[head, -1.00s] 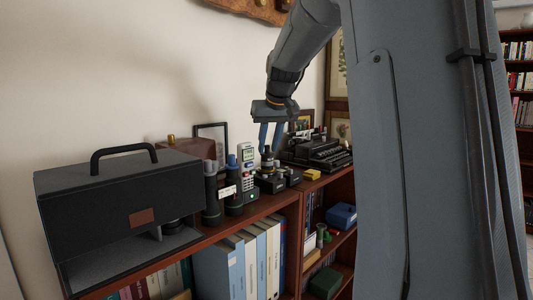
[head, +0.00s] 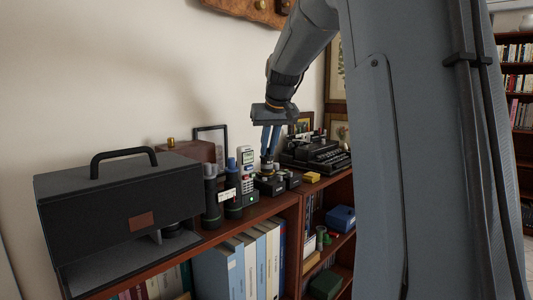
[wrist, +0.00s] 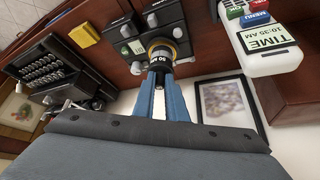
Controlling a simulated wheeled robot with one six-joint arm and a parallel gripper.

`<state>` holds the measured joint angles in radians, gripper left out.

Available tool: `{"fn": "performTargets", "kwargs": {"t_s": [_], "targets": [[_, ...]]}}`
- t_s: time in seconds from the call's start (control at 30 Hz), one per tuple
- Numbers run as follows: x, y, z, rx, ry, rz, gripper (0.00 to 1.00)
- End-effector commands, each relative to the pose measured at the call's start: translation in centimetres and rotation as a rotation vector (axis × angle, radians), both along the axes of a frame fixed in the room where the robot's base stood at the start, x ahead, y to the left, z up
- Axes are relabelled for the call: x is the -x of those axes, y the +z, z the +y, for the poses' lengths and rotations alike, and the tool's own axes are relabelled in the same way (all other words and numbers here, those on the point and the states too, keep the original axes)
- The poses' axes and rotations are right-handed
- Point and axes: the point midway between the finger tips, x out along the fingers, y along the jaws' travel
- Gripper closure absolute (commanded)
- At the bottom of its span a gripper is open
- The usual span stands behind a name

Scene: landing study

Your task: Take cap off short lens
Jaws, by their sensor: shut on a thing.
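The short lens (wrist: 160,50), a dark barrel with a gold ring and "50 MM" lettering, stands on a black block in the wrist view. In the head view the short lens (head: 267,168) is small, on the shelf top. My gripper (wrist: 160,73) points down at its top, the blue fingers shut on the dark cap (wrist: 158,79), which shows partly between them. In the head view my gripper (head: 268,154) is directly above the lens. The fingers hide much of the cap. The cap appears still at the lens; I cannot see any gap.
Two dark cylinders (head: 211,196) and a handheld clock device (wrist: 270,42) stand left of the lens in the head view. A black case (head: 120,205) is farther left. A typewriter (head: 315,153) and yellow block (head: 311,177) are to the right. A picture frame (wrist: 230,105) stands behind.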

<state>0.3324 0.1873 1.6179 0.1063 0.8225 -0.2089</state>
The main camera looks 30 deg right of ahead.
Motion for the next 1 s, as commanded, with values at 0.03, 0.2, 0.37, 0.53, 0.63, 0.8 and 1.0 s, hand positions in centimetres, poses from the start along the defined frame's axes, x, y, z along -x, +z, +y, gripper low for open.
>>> {"fn": "performTargets", "kwargs": {"t_s": [0.03, 0.2, 0.37, 0.53, 0.63, 0.8, 1.0], "targets": [[0.2, -0.5, 0.1, -0.004, 0.001, 0.014, 1.00], [0.2, -0.1, 0.1, -0.004, 0.001, 0.012, 1.00], [0.2, 0.3, 0.1, -0.002, 0.000, 0.009, 1.00], [0.1, 0.7, 0.0, -0.002, 0.000, 0.005, 1.00], [0.1, 1.1, 0.0, -0.002, 0.000, 0.004, 1.00], [0.1, 2.0, 0.0, 0.000, 0.000, 0.002, 1.00], [0.1, 2.9, 0.0, 0.000, 0.001, 0.002, 1.00]]}}
